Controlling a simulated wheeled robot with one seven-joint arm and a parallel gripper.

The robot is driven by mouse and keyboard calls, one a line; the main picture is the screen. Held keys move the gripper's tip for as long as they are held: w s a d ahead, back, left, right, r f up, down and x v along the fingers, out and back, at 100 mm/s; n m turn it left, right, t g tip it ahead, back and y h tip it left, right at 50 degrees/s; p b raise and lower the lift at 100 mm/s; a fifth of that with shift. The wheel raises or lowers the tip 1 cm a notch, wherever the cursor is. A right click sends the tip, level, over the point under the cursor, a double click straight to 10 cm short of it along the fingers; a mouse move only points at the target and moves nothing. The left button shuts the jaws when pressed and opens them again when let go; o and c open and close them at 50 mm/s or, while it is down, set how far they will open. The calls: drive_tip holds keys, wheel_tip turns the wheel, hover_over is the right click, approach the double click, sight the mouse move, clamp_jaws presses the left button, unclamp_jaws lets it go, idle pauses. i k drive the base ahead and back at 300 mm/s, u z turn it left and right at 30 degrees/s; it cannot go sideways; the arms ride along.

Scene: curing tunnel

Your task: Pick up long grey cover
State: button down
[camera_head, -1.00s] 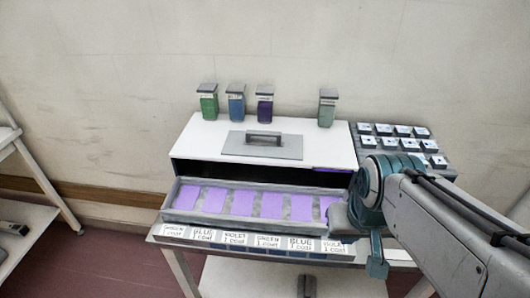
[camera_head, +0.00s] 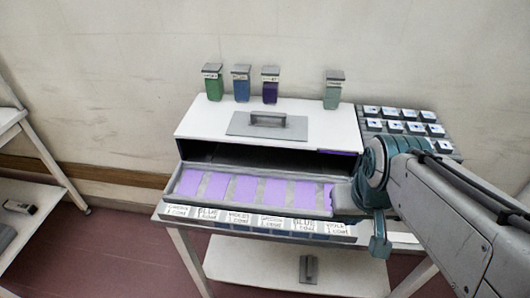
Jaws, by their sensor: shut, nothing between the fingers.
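A flat grey cover (camera_head: 267,124) with a raised bar handle (camera_head: 268,118) lies on top of the white box (camera_head: 205,115). My gripper (camera_head: 343,200) is shut and empty, at the right end of the open purple-panelled tray, in front of and below the cover and apart from it. Its fingertips are partly hidden by the tray end and my wrist. Another grey piece with an upright part (camera_head: 308,268) sits on the lower shelf. I cannot tell whether it is also a cover.
The tray (camera_head: 175,187) sticks out from the box front, above a row of colour labels (camera_head: 260,221). Several coloured jars (camera_head: 241,84) stand behind the box. A rack of small blocks (camera_head: 405,122) stands at right. A white shelf unit (camera_head: 30,150) stands at left.

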sight(283, 127)
drive_tip(key=k, duration=1.15)
drive_tip(key=u, duration=1.1)
drive_tip(key=i, duration=1.3)
drive_tip(key=z, duration=0.9)
drive_tip(key=i, duration=0.4)
drive_tip(key=z, duration=0.35)
